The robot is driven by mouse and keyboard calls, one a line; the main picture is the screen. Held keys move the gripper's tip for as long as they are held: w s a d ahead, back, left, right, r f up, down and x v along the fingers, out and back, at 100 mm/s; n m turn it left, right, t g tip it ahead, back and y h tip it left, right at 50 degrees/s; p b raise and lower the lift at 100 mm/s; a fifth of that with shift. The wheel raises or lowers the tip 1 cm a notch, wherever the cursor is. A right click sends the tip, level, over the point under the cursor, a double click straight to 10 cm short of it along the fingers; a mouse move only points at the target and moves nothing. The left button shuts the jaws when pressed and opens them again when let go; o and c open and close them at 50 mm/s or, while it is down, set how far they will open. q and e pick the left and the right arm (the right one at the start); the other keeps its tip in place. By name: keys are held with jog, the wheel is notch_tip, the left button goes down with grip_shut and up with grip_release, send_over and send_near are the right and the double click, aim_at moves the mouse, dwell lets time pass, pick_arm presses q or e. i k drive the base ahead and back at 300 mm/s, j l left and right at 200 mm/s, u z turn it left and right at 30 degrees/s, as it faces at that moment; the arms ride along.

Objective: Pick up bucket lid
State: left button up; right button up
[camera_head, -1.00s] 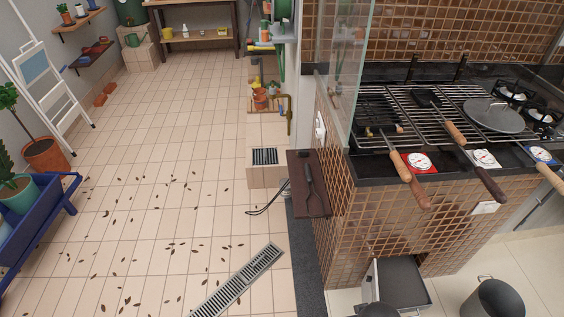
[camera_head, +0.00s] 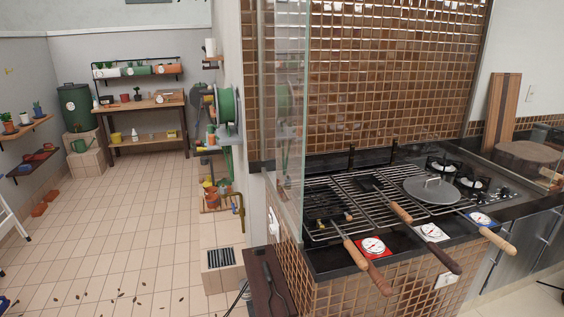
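No lid is clearly marked as the bucket lid. A round grey lid-like disc (camera_head: 432,190) with a raised handle lies flat on the right part of the grill (camera_head: 345,206). A dark green bin (camera_head: 77,112) with a closed top stands at the far left back; whether its top is a separate lid I cannot tell. Neither of my grippers is in view.
Several wooden-handled utensils (camera_head: 401,212) stick out over the counter's front edge. A glass panel (camera_head: 292,120) stands at the grill's left. A potting table (camera_head: 148,107) stands at the back. The tiled floor (camera_head: 120,220) at left is mostly open, with scattered leaves.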

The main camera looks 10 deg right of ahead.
aim_at(436, 192)
jog(key=z, duration=1.35)
